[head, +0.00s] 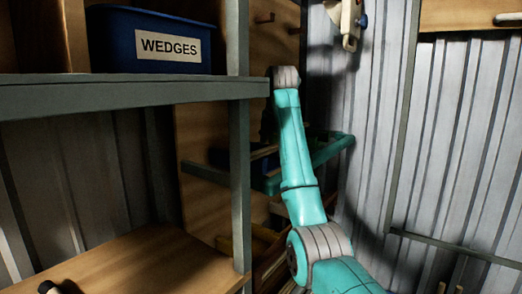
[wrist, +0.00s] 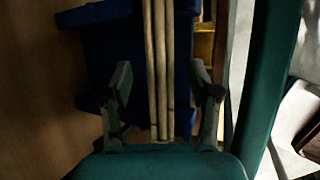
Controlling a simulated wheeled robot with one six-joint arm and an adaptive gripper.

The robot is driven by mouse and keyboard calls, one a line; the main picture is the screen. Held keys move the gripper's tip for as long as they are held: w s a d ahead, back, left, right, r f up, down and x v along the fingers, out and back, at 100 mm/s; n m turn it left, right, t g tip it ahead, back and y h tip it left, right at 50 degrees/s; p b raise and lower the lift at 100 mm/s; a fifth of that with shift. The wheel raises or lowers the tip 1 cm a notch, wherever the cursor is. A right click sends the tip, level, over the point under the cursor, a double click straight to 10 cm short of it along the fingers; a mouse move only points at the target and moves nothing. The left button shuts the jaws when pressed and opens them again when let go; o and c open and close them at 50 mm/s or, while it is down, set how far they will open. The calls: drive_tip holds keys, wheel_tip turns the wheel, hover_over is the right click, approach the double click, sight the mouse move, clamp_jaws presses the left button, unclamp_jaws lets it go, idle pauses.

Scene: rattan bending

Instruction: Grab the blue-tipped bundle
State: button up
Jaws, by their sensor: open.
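In the wrist view, a bundle of pale rods (wrist: 160,55) runs from the top edge down between the two fingers of my gripper (wrist: 160,88). The gripper is open, with one finger on each side of the rods and a gap on both sides. I cannot tell how deep the rods sit between the fingers. A thin dark band crosses the rods low down. No blue tip shows on them; their ends are out of view or hidden. In the head view my gripper cannot be made out.
A dark blue holder (wrist: 105,50) lies behind the rods. A yellow object (wrist: 204,45) is right of it. In the head view, a shelf (head: 130,92) with a blue WEDGES bin (head: 110,40) and its upright post (head: 239,170) stand left of my arm. A corrugated wall (head: 455,150) is at right.

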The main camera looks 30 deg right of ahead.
drive_tip(key=shift+f, duration=0.15)
clamp_jaws()
drive_tip(key=shift+w+r, duration=0.1)
drive_tip(key=shift+r, duration=0.1)
